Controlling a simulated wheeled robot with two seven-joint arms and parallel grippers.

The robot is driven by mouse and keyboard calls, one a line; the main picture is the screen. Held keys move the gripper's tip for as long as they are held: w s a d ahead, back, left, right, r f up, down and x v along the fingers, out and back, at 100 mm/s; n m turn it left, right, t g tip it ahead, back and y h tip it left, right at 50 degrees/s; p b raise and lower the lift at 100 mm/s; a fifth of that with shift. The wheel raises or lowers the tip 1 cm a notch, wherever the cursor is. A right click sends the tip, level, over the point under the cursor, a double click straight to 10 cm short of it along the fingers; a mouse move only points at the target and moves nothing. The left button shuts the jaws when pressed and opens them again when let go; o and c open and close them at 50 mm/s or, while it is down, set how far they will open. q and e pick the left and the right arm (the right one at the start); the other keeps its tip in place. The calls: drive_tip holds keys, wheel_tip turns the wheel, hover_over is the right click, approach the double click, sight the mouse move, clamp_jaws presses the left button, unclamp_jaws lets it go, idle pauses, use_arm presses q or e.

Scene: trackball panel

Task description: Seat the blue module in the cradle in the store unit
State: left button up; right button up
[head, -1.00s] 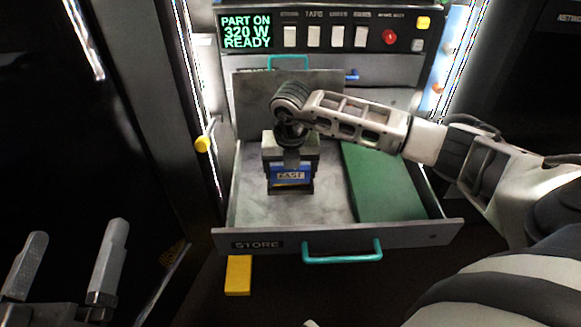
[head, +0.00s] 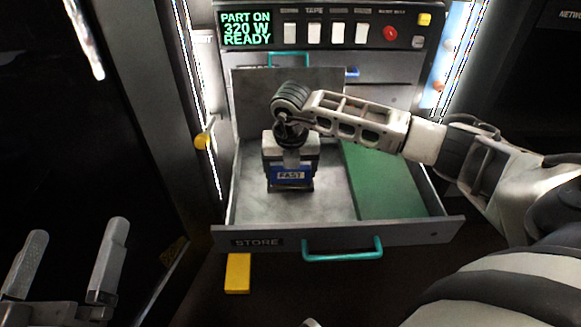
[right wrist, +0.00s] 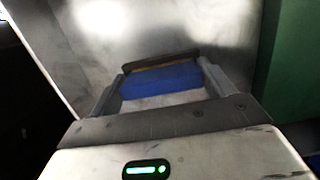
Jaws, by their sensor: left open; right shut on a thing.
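The blue module (head: 291,176), with a FAST label on its front, is inside the open store drawer (head: 375,239). My right gripper (head: 290,162) comes down from above and is shut on it; in the right wrist view the blue module (right wrist: 160,80) lies between the two fingers. A dark edge (right wrist: 160,62) lies along the module's far side and a dark strip shows under its front; this may be the cradle, mostly hidden by module and gripper. I cannot tell whether the module is fully down. My left gripper (head: 66,270) is open and empty, at lower left outside the drawer.
A green block or panel (head: 385,180) fills the drawer's right side. The drawer has a teal handle (head: 343,254) in front. Behind stands a panel with a display (head: 246,29) reading PART ON 320 W READY. A yellow knob (head: 203,141) is at the left. The drawer's left floor is bare.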

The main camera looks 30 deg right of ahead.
use_arm(q)
drive_tip(key=shift+f+b, duration=0.4)
drive_tip(key=shift+f, duration=0.05)
use_arm(e)
drive_tip(key=shift+f, duration=0.6)
drive_tip(key=o, duration=0.8)
drive_tip(key=shift+c, duration=0.2)
use_arm(q)
drive_tip(key=shift+r, duration=0.1)
use_arm(e)
drive_tip(key=shift+r+p, duration=0.35)
drive_tip(key=shift+r, duration=0.25)
use_arm(q)
drive_tip(key=f+g+p, duration=0.1)
drive_tip(key=s+f+n+g+y+p, duration=0.1)
drive_tip(key=p, duration=0.1)
drive_tip(key=s+f+g+y+p, duration=0.1)
drive_tip(key=f+p, duration=0.1)
drive_tip(key=shift+g, duration=0.3)
use_arm(e)
wheel_tip(320, 180, up, 15)
drive_tip(key=s+a, duration=0.1)
drive_tip(key=s, duration=0.1)
drive_tip(key=shift+a+f, duration=0.15)
drive_tip(key=shift+f, duration=0.05)
